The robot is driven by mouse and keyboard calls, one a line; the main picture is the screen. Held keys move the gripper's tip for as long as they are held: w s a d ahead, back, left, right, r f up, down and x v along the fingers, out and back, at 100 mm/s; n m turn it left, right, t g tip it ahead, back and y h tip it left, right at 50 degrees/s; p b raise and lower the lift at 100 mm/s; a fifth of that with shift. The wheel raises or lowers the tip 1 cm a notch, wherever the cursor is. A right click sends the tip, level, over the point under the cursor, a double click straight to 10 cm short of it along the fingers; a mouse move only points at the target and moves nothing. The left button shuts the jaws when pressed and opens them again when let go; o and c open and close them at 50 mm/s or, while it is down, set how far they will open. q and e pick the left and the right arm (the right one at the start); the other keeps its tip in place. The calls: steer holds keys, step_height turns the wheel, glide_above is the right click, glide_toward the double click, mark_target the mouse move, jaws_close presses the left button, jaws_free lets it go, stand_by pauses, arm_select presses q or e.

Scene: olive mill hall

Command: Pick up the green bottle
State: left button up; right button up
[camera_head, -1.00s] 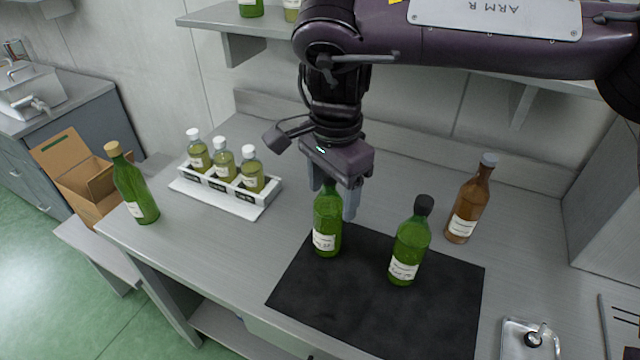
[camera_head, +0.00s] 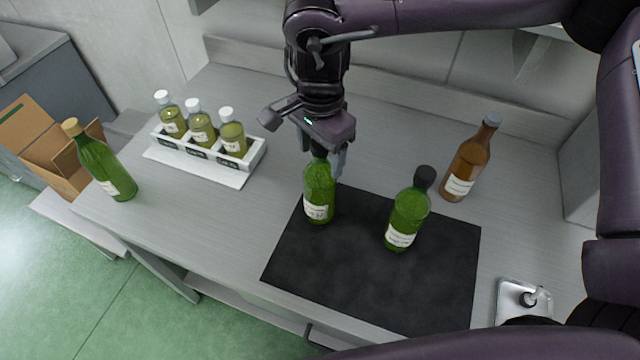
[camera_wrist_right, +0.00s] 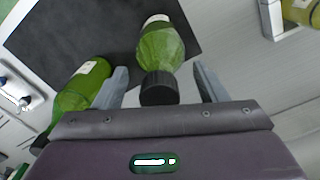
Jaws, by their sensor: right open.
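Two green bottles with black caps and white labels stand upright on the black mat (camera_head: 370,285). The left one (camera_head: 319,195) is under my right gripper (camera_head: 325,160); the other (camera_head: 407,220) stands to its right. My right gripper is open and points down over the left bottle's top. In the right wrist view this bottle (camera_wrist_right: 160,47) has its black cap between the two open fingers (camera_wrist_right: 163,85), with gaps at both sides; the other green bottle (camera_wrist_right: 82,85) lies outside them. A third green bottle (camera_head: 105,168), with a tan cap, stands at the counter's left end. My left gripper is not seen.
A brown bottle (camera_head: 468,160) stands behind the mat at right. A white rack (camera_head: 205,163) holds three small white-capped bottles at left. A small metal tray (camera_head: 523,302) sits at front right. An open cardboard box (camera_head: 50,150) is off the counter's left end.

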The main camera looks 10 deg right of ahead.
steer(key=shift+f, duration=0.3)
steer(key=shift+c, duration=0.8)
steer(key=c, duration=0.5)
steer(key=shift+s, duration=0.15)
steer(key=c, duration=0.6)
steer(key=shift+o, duration=0.2)
steer(key=shift+r, duration=0.1)
